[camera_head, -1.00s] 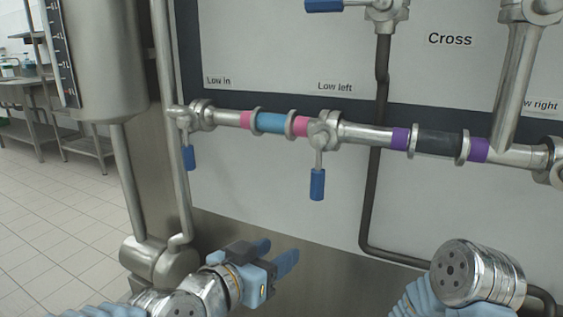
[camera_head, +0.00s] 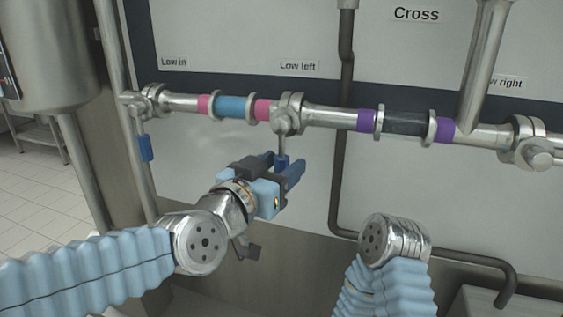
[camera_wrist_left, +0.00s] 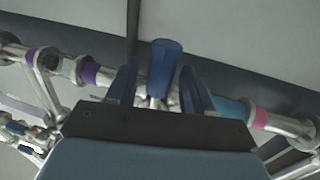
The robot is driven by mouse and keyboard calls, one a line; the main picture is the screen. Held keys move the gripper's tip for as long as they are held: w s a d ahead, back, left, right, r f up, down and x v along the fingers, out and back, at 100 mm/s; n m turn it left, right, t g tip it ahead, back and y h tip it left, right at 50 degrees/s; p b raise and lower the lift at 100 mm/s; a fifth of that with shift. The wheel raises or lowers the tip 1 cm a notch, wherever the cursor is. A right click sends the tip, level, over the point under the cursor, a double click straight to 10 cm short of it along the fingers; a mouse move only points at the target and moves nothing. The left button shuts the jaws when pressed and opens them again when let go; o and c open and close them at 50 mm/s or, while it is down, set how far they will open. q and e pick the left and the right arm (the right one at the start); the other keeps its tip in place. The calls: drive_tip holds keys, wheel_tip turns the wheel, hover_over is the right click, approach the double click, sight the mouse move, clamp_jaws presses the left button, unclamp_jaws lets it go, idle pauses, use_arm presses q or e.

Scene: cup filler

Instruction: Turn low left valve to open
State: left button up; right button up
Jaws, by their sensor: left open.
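The low left valve (camera_head: 289,113) sits on the horizontal pipe below the "Low left" label. Its blue handle (camera_head: 282,161) hangs straight down. My left gripper (camera_head: 282,168) is open at the handle, with one blue finger on each side of it. In the left wrist view the handle (camera_wrist_left: 164,65) stands between the two spread fingers of the gripper (camera_wrist_left: 158,88). I see a gap on both sides, so the fingers do not appear closed on it. The handle's lower end is partly hidden by the gripper in the head view. My right arm shows, but its gripper does not.
The low in valve handle (camera_head: 146,148) hangs down to the left. Pink, light blue, purple and black pipe sections run along the horizontal pipe. A dark vertical pipe (camera_head: 337,190) runs down just right of my left gripper. The panel behind is flat.

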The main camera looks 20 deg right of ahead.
use_arm(q)
drive_tip(key=shift+w+d, duration=0.25)
clamp_jaws()
drive_tip(key=shift+d, duration=0.1)
idle(0.3)
